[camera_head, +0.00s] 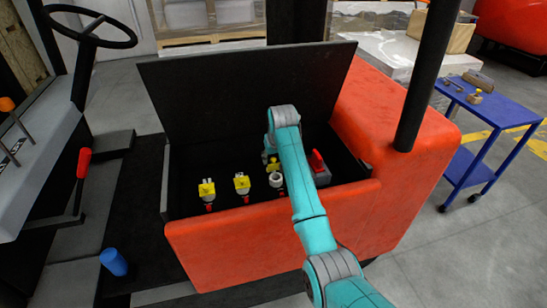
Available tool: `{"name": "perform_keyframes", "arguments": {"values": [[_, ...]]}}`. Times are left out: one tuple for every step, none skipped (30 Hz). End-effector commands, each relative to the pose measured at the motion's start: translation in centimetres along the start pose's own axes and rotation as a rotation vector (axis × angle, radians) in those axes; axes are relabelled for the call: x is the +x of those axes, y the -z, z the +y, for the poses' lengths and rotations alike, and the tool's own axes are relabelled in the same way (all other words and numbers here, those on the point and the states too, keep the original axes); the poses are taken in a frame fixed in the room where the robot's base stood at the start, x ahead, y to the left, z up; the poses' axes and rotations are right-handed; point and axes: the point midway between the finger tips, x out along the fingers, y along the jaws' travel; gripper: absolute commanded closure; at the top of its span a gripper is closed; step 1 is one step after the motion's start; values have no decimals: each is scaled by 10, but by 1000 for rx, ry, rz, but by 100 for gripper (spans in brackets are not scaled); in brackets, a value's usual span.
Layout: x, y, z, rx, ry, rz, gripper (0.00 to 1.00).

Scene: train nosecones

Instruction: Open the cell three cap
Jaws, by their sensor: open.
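The open black compartment in the red vehicle body holds a row of cell fittings. On the left, a yellow cap (207,188) sits on a white fitting with red below it. A second yellow cap (241,183) sits likewise to its right. At the third fitting, the pale round neck (276,180) shows a dark centre. Its yellow cap (272,165) is behind the neck and looks tipped back, partly covered by my arm. My teal arm reaches over the right part of the compartment, with its wrist just above this cap. My gripper's fingers are hidden behind my arm.
The black lid (235,90) stands raised behind the compartment. A grey part with a red handle (318,161) is close on my arm's right. A black post (428,75) rises farther right. A blue cart (500,112) stands beyond, and a blue cylinder (113,262) at lower left.

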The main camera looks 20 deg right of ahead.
Motion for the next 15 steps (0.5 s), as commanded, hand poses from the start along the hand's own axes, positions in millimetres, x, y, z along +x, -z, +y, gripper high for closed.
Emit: {"name": "perform_keyframes", "arguments": {"values": [[0,0,0,0,0,0,52],[0,0,0,0,0,0,57],[0,0,0,0,0,0,68],[0,0,0,0,0,0,75],[0,0,0,0,0,0,82],[0,0,0,0,0,0,92],[0,0,0,0,0,0,100],[0,0,0,0,0,0,100],[0,0,0,0,0,0,100],[0,0,0,0,0,0,100],[0,0,0,0,0,0,100],[0,0,0,0,0,-2,100],[0,1,0,0,0,-6,100],[0,1,0,0,0,-12,100],[1,2,0,0,0,-23,100]]}}
